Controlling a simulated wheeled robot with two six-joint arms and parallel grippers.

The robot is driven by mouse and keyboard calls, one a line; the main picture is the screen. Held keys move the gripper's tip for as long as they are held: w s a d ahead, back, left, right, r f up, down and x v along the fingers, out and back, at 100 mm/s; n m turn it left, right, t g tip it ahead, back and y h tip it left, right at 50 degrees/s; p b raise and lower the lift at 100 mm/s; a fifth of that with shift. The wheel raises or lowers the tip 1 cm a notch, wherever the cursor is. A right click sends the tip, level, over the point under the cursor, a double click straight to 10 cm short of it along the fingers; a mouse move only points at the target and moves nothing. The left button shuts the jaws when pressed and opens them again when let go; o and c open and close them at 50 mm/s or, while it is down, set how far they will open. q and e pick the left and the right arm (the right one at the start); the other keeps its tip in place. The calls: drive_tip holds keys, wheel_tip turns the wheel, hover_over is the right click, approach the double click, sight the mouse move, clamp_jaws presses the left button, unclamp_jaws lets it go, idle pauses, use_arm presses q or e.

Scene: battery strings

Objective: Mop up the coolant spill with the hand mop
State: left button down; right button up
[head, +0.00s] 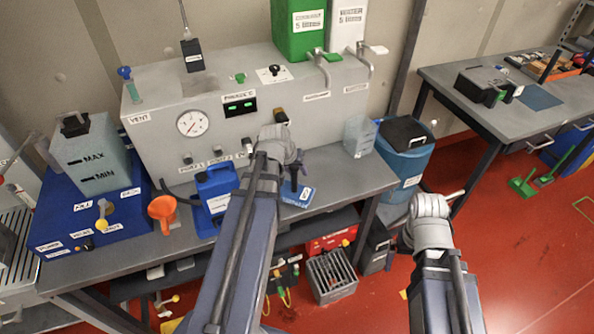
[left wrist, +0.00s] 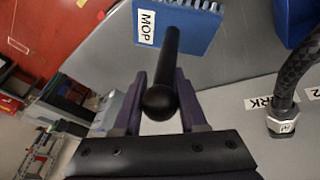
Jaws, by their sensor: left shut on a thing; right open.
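The hand mop has a black round-ended handle (left wrist: 171,62) and a blue ribbed head (left wrist: 192,24) labelled MOP. My left gripper (left wrist: 158,98) is shut on the handle in the left wrist view. In the head view my left gripper (head: 292,178) is over the grey bench, in front of the machine, and the blue mop head (head: 299,196) shows just below it. I cannot tell whether the head touches the bench. My right gripper (head: 452,196) is open and empty, right of the bench above the red floor. I cannot make out the coolant spill; my left arm hides part of the bench.
A blue jug (head: 214,190) and an orange funnel (head: 163,209) stand left of my left arm. A clear beaker (head: 358,135) stands at the bench's right end, beside a blue bin (head: 403,160). The bench top (head: 345,178) right of the mop is mostly clear.

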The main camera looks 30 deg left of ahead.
use_arm(q)
drive_tip(key=shift+r+p, duration=1.65)
drive_tip(key=shift+r, duration=0.4)
wheel_tip(320, 180, up, 3)
drive_tip(key=p, duration=0.3)
